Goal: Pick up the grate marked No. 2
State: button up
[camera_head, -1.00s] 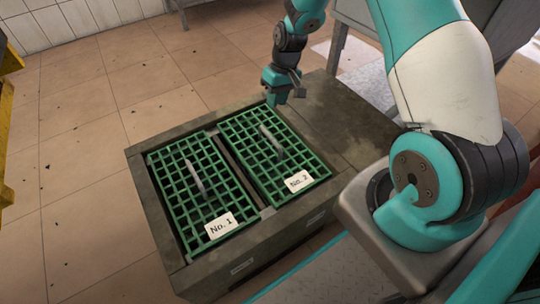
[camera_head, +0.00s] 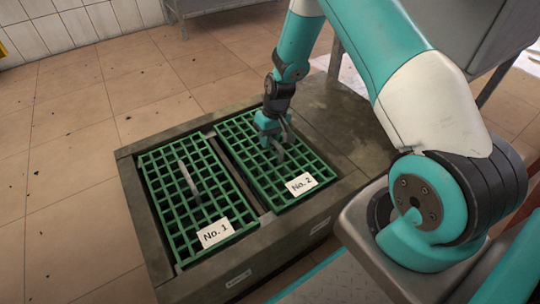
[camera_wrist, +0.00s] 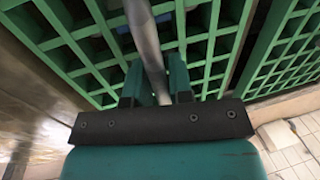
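The green grate marked No. 2 (camera_head: 262,172) lies in the right opening of a dark box, its white label (camera_head: 301,184) on the near edge. A grey bar handle (camera_head: 279,158) rises from its middle. My gripper (camera_head: 277,142) is over this grate at the handle. In the wrist view, the handle (camera_wrist: 146,40) runs between the two teal fingers of my gripper (camera_wrist: 156,80), which stand apart on either side of it. The fingers look open, with a gap beside the bar. The fingertips are partly hidden in the head view.
The green grate marked No. 1 (camera_head: 176,212), with its own handle (camera_head: 189,180), lies in the left opening. The dark box (camera_head: 130,190) frames both grates, with a bare top at the right. Tiled floor (camera_head: 80,120) is clear at the left.

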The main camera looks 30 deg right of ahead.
jog(key=shift+a+f, duration=0.1)
jog(key=shift+f, duration=0.55)
grip_shut()
jog(key=shift+w+r, duration=0.1)
jog(key=shift+r, duration=0.05)
dwell(0.7)
